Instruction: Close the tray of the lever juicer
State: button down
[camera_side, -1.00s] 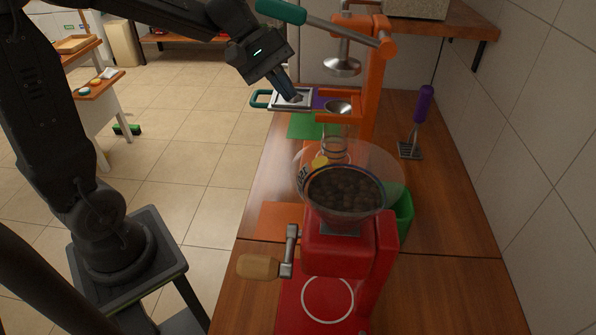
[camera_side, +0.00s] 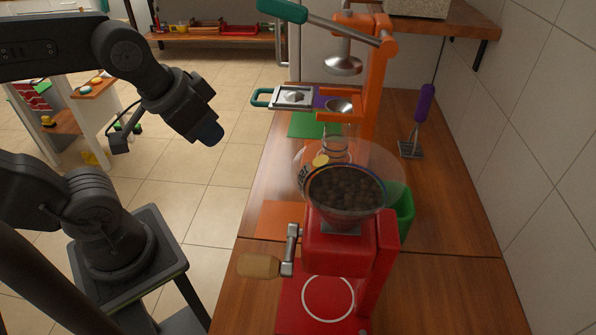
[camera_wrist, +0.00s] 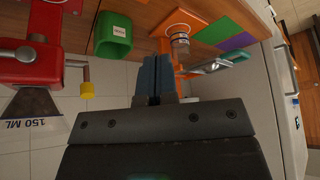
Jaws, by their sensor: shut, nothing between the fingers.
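The orange lever juicer (camera_side: 372,85) stands on the counter, its lever with a teal grip (camera_side: 281,11) raised. Its tray (camera_side: 292,96), with a teal handle (camera_side: 261,97), sticks out to the left, away from the juicer's column. A metal funnel (camera_side: 339,106) sits beside the tray, above a glass (camera_side: 335,150). My gripper (camera_side: 212,134) is left of the counter, over the floor, well apart from the tray. In the wrist view, my gripper (camera_wrist: 157,68) has its blue fingers together with nothing between them, and hides much of the juicer.
A purple-handled masher (camera_side: 423,105) stands at the right. Open floor lies left of the counter.

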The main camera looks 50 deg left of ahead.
jog(key=c, duration=1.8)
grip_release()
jog(key=shift+o, duration=0.6)
jog(key=shift+w+a, duration=0.1)
jog(key=shift+o, duration=0.8)
jog(key=shift+w+a+f+g, duration=0.15)
jog(key=shift+w+f+g, duration=0.1)
jog(key=shift+g, duration=0.15)
jog(key=o, duration=0.4)
jog(key=w+a+f+n+g+h, duration=0.1)
jog(key=w+h, duration=0.1)
jog(key=w+a+f+n+g+h, duration=0.1)
jog(key=w+a+g, duration=0.1)
jog(key=shift+f+n+h, duration=0.1)
jog(key=shift+n+h, duration=0.2)
jog(key=shift+h, duration=0.1)
jog(key=n+t+h, duration=0.6)
jog(key=t+h, duration=0.1)
jog(key=t, duration=0.2)
send_near(282, 98)
jog(key=w+d+f, duration=0.3)
jog(key=w, duration=0.1)
jog(key=shift+w+f, duration=0.1)
jog(key=shift+f, duration=0.05)
